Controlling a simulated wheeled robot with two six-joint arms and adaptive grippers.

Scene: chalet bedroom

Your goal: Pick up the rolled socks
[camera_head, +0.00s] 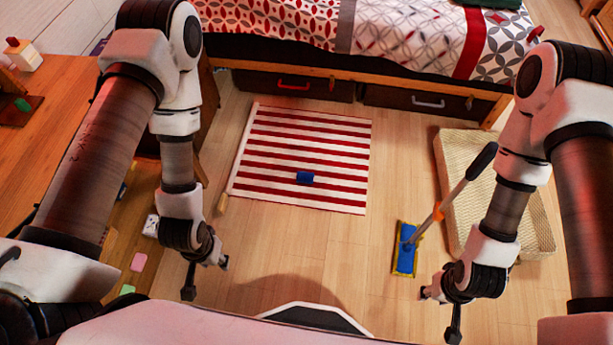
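A small blue roll (305,178), which looks like the rolled socks, lies on the red and white striped rug (300,126), right of its middle toward the near edge. My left gripper (206,276) hangs over the floor, left of and nearer than the rug. Its fingers are spread and nothing shows between them. My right gripper (441,314) is at the lower right, well apart from the blue roll. Its fingers are also spread, with nothing visible between them.
A blue and yellow flat mop (404,249) stands near my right gripper, its handle leaning right. A woven cream mat or bed (460,160) lies behind it. The bed (400,82) with drawers closes off the back. A wooden desk (60,150) is left. Small items lie on the left floor.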

